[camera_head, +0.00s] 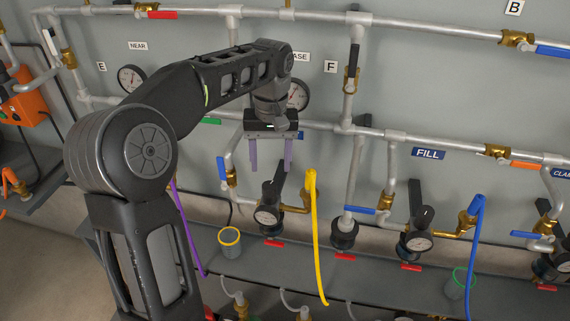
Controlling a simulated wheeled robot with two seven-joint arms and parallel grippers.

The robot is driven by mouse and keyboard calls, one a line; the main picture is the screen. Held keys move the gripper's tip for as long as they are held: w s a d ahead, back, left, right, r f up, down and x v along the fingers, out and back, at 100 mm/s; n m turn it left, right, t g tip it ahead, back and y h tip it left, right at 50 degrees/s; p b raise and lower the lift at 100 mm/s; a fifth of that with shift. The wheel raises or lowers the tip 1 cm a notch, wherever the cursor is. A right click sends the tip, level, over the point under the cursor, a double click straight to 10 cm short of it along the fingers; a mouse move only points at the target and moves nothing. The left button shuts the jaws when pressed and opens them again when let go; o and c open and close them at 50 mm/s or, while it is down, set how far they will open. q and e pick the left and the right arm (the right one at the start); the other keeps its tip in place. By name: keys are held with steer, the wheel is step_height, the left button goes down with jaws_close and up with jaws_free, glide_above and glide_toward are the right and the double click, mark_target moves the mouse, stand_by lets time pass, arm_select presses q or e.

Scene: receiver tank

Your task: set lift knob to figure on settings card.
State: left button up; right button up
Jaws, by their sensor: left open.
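My left gripper (270,170) points down with its two purple fingers apart and nothing between them. It hangs in front of the pipe wall, above a black regulator (267,215) with a black knob and a round gauge. The fingers look apart from this regulator. A similar regulator with a gauge (416,241) stands to the right, and a black unit (344,238) sits between them. I cannot tell which is the lift knob, and I cannot make out a settings card. My right gripper is not in view.
A yellow hose (316,240) hangs just right of the gripper, and a blue hose (475,250) further right. A yellow-rimmed cup (229,242) stands on the grey shelf (385,283). Silver pipes with coloured valve levers run behind. My left arm covers the left part of the wall.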

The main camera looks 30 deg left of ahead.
mark_target(270, 185)
arm_select(q)
steer(key=shift+a+r, duration=0.15)
steer(key=shift+r, duration=0.2)
steer(key=shift+s, duration=0.1)
steer(key=shift+a+f+p, duration=0.1)
steer(key=shift+f+p, duration=0.25)
steer(key=shift+f, duration=3.55)
steer(key=shift+c, duration=0.4)
jaws_close()
